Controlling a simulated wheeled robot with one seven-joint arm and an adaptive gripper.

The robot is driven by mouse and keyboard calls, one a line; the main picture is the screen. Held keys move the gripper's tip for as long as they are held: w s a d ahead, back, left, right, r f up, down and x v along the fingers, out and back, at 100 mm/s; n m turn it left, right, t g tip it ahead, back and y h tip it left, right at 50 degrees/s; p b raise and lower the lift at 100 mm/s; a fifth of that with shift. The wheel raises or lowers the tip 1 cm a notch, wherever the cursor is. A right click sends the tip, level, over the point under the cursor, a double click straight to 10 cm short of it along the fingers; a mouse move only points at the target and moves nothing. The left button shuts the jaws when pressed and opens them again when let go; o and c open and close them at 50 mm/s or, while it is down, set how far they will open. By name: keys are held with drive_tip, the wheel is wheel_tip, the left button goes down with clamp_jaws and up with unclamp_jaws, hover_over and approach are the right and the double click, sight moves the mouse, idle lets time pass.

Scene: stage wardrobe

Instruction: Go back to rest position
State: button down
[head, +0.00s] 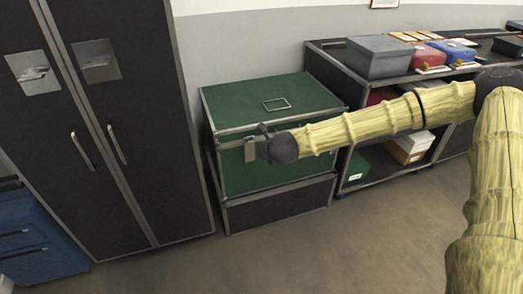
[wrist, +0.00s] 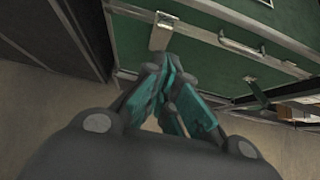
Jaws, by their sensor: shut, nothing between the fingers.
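My gripper (wrist: 168,68) is shut and empty in the wrist view, its teal-padded fingers together. In the head view my gripper (head: 264,146) is at the end of my outstretched arm, in front of the green trunk (head: 235,108). The trunk's lid is down. A metal latch (wrist: 161,34) on the trunk shows just past the fingertips in the wrist view. I cannot tell whether the fingers touch it. The fingers are mostly hidden in the head view.
A tall black wardrobe (head: 120,190) stands left of the trunk, its doors shut. A dark shelf unit (head: 325,62) at the right carries a grey box (head: 378,60), a red box (head: 428,54) and a blue box (head: 456,50). Blue drawers (head: 38,250) are at lower left. The floor (head: 320,250) in front is clear.

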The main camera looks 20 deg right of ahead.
idle(0.4)
drive_tip(key=s+a+f+n+g+y+p, duration=0.1)
drive_tip(key=s+a+f+n+g+p, duration=0.3)
drive_tip(key=s+f+n, duration=0.65)
drive_tip(key=s+a+f+n+g+y+p, duration=0.1)
drive_tip(key=s+a+f+n+p, duration=0.1)
drive_tip(key=s+a+f+n, duration=0.8)
drive_tip(key=s+d+r+n+g+h+p, duration=0.1)
drive_tip(key=s+d+n, duration=0.3)
drive_tip(key=s, duration=0.4)
drive_tip(key=s+d+n+g+p, duration=0.2)
drive_tip(key=s+d+n, duration=0.3)
drive_tip(key=s, duration=0.4)
drive_tip(key=s+d+r+n+g+h+p, duration=0.1)
drive_tip(key=s+d+n+g+p, duration=0.1)
drive_tip(key=s+d+n, duration=0.3)
drive_tip(key=shift+s+d+r+h, duration=0.3)
drive_tip(key=shift+s+d, duration=0.15)
drive_tip(key=shift+s, duration=1.75)
drive_tip(key=shift+n, duration=0.25)
